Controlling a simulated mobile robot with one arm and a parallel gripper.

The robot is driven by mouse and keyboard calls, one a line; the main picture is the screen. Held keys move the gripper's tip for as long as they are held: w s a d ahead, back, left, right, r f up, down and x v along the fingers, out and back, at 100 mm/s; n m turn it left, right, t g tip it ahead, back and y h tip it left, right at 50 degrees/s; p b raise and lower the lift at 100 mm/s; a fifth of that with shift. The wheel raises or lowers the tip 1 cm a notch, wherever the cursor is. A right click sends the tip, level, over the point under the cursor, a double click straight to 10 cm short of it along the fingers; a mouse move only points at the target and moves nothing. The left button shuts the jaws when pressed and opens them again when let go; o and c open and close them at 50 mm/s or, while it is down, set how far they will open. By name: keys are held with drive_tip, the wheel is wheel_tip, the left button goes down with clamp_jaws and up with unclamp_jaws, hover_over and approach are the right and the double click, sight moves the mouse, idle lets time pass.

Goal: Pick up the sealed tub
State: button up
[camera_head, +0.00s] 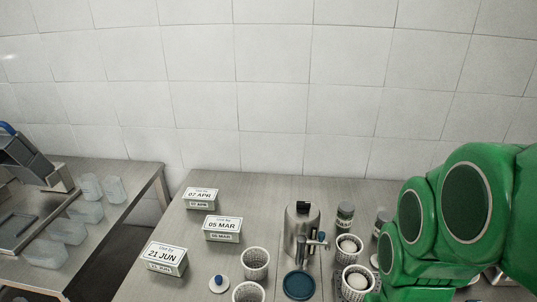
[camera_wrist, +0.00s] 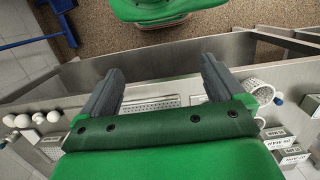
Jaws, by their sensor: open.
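Three pale boxes with date labels stand on the metal counter: 07 APR (camera_head: 201,198), 05 MAR (camera_head: 222,229) and 21 JUN (camera_head: 165,259). Several clear containers (camera_head: 68,230) stand on the left-hand table. I cannot tell which of these is the sealed tub, or whether the clear ones have lids. In the wrist view, my gripper (camera_wrist: 158,86) is open, with nothing between its two grey fingers. Labelled boxes (camera_wrist: 278,136) show at the right edge there, well to the side of the fingers. My gripper is outside the head view.
White perforated baskets (camera_head: 255,263) stand mid-counter, some at right holding round white things (camera_head: 349,246). A metal machine (camera_head: 303,228) with a dark blue disc (camera_head: 299,286) stands between. A perforated tray (camera_wrist: 150,104) lies beyond my fingers. A gap separates the left table (camera_head: 130,208).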

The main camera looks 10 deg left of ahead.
drive_tip(key=w+a+m, duration=0.3)
drive_tip(key=w+a, duration=0.1)
drive_tip(key=w, duration=0.4)
drive_tip(key=w+a+m, duration=0.2)
drive_tip(key=w+a, duration=0.1)
drive_tip(key=w, duration=0.5)
drive_tip(key=m+t+y, duration=0.2)
drive_tip(key=m+y, duration=0.1)
drive_tip(key=m, duration=1)
hover_over(223, 224)
drive_tip(key=d, duration=0.3)
drive_tip(key=x, duration=0.3)
drive_tip(key=d+x, duration=0.1)
drive_tip(key=x, duration=0.3)
drive_tip(key=d+x, duration=0.1)
drive_tip(key=x, duration=0.3)
drive_tip(key=shift+s+d+f, duration=0.15)
drive_tip(key=shift+s+f, duration=0.2)
drive_tip(key=shift+f, duration=0.25)
drive_tip(key=shift+w+a+f, duration=0.2)
drive_tip(key=shift+a+f, duration=0.35)
drive_tip(key=shift+f, duration=0.05)
drive_tip(key=shift+x, duration=3.65)
drive_tip(key=shift+w+a+r, duration=0.1)
drive_tip(key=shift+c, duration=0.2)
drive_tip(key=c, duration=1.3)
